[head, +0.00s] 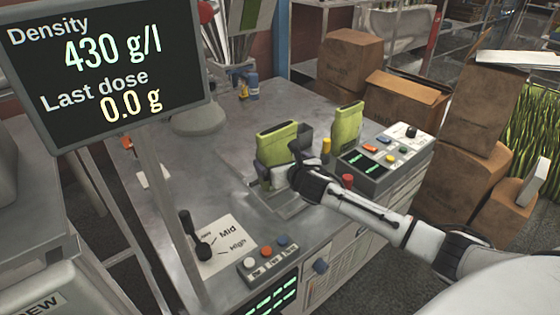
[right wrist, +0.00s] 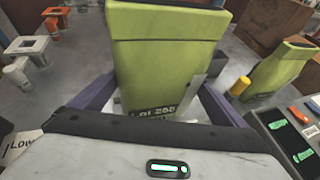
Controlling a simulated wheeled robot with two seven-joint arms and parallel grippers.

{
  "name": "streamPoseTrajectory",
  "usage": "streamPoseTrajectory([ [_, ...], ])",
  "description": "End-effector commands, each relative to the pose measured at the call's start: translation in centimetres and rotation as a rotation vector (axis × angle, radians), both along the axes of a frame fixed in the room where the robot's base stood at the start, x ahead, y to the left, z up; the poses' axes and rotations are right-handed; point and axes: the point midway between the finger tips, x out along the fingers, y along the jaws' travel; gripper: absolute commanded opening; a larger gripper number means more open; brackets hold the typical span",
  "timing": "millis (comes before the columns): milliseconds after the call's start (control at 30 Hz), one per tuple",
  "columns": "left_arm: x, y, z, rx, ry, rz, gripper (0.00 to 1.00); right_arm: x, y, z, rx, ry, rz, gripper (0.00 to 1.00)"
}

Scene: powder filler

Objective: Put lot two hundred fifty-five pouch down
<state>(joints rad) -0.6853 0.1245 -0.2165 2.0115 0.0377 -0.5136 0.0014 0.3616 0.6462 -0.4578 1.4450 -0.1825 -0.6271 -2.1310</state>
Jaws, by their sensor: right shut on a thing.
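A green pouch (head: 277,143) with a dark top edge stands upright in my right gripper (head: 284,165). In the right wrist view the same pouch (right wrist: 165,60) fills the middle, and its partly hidden label seems to read lot 255. The purple fingers are shut on its lower part from both sides. The pouch is over or on a metal plate (head: 290,209) on the worktop; I cannot tell whether its base touches. A second green pouch (head: 347,126) stands further right, also in the right wrist view (right wrist: 277,66). My left gripper is not in view.
A control box (head: 385,158) with buttons and a yellow post (head: 326,148) are to the right. A display (head: 105,70) reads density 430 g/l, last dose 0.0 g. A lever (head: 197,236) and buttons (head: 267,252) are in front.

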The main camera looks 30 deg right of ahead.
Motion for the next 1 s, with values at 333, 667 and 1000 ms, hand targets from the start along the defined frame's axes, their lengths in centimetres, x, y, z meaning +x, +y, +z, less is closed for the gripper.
streamPoseTrajectory([
  [333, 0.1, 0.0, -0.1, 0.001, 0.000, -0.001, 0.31, 0.0, 0.0, -0.1, 0.000, 0.000, 0.000, 1.00],
  [667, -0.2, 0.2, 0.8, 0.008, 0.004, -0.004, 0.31, -3.6, 0.8, 1.8, -0.003, 0.003, 0.002, 1.00],
  [1000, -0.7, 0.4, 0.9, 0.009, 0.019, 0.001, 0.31, -9.4, 2.3, 4.2, -0.003, 0.002, 0.002, 1.00],
])
